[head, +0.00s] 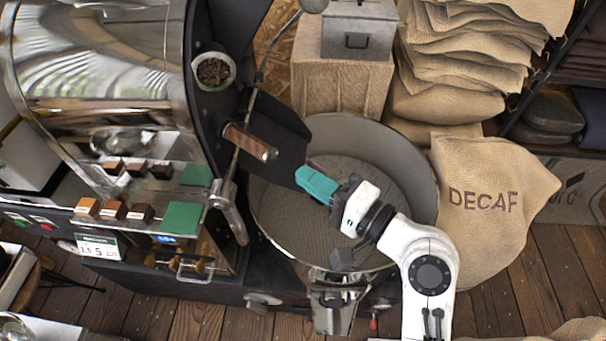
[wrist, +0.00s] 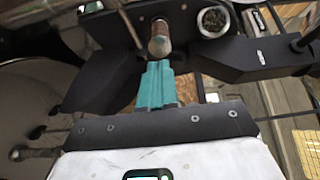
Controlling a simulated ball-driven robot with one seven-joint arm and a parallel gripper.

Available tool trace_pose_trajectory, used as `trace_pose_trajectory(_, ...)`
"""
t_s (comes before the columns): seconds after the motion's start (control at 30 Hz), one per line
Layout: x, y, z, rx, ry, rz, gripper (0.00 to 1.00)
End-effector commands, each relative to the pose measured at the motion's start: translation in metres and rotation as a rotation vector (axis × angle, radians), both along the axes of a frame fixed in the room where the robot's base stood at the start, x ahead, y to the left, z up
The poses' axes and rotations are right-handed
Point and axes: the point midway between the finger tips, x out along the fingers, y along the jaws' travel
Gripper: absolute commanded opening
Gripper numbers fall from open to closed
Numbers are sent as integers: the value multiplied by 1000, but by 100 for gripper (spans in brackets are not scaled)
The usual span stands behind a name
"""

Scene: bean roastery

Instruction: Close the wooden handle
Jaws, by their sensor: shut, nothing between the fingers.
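The wooden handle (head: 249,142) is a brown cylinder on the front of the roaster, beside a metal rod and a dark chute. In the wrist view the handle's round end (wrist: 160,45) points toward me, just beyond my fingertips. My gripper (head: 303,176) has teal fingers, shut with nothing between them. It is over the round cooling bin, to the right of and below the handle in the head view. In the wrist view the teal fingertips (wrist: 159,66) line up with the handle's end. I cannot tell whether they touch it; the head view shows a gap.
The round cooling bin (head: 262,215) lies below my arm. The dark chute (head: 286,128) juts out beside the handle. A metal lever (head: 227,207) hangs left of the bin. Sample blocks sit on the left shelves. A DECAF sack (head: 480,225) stands at right.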

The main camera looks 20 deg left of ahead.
Motion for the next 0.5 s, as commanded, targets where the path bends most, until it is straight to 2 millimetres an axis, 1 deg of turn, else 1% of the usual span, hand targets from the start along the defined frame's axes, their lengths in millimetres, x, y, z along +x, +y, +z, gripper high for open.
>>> trace_pose_trajectory(0.03, -3, -7, -3, 0, 0, 0, 0)
trace_pose_trajectory(0.3, -15, -51, -3, 0, 2, -2, 0)
trace_pose_trajectory(0.4, -19, -64, -3, 0, 2, -1, 0)
trace_pose_trajectory(0.5, -22, -72, -2, 0, 2, 1, 0)
